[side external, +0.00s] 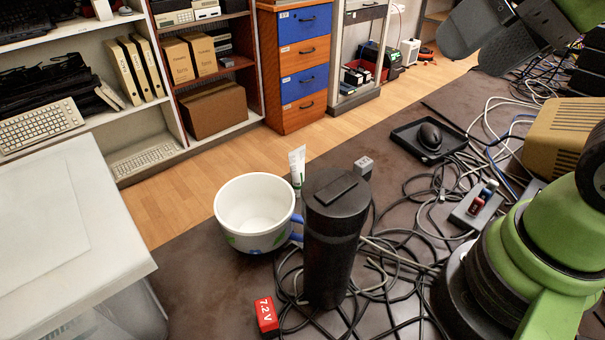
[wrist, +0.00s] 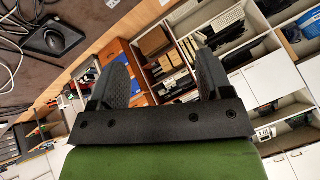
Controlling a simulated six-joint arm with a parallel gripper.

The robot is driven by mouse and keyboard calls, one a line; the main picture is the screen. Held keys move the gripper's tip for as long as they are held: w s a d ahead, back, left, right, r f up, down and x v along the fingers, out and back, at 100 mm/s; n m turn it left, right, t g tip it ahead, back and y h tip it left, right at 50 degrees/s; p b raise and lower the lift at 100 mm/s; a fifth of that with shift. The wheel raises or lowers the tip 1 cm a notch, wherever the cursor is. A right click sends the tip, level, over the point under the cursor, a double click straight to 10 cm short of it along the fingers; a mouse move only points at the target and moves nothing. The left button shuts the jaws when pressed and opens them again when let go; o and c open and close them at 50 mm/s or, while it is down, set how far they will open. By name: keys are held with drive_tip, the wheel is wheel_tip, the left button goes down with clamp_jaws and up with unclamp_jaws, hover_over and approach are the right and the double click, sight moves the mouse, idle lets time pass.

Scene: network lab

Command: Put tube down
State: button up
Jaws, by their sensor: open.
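A white tube with a green mark (side external: 297,163) stands nearly upright on the dark table in the side view. It is just behind the gap between a white mug (side external: 238,232) and a tall black cylinder (side external: 331,255). Its lower end is partly hidden, so I cannot tell what it rests on. My gripper (side external: 478,45) is high at the top right of the side view, well away from the tube. In the wrist view my gripper (wrist: 162,72) has its two dark fingers wide apart with nothing between them. The tube does not show in the wrist view.
Loose cables (side external: 400,265) cover much of the table right of the cylinder. A red 7.2 V battery (side external: 266,317) lies at the front. A black tray (side external: 428,152) holds a mouse. A tan monitor-like box (side external: 562,135) stands at right. The table left of the mug is clear.

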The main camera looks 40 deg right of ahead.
drive_tip(key=w+f+n+g+h, duration=0.1)
drive_tip(key=w+f, duration=0.1)
drive_tip(key=w, duration=0.5)
drive_tip(key=n+g+h, duration=0.1)
drive_tip(key=n+g, duration=0.1)
drive_tip(key=n, duration=0.1)
hover_over(298, 149)
drive_tip(key=s, duration=0.2)
wheel_tip(298, 149, down, 15)
drive_tip(key=shift+x, duration=3.1)
drive_tip(key=shift+c, duration=0.2)
drive_tip(key=c, duration=1.3)
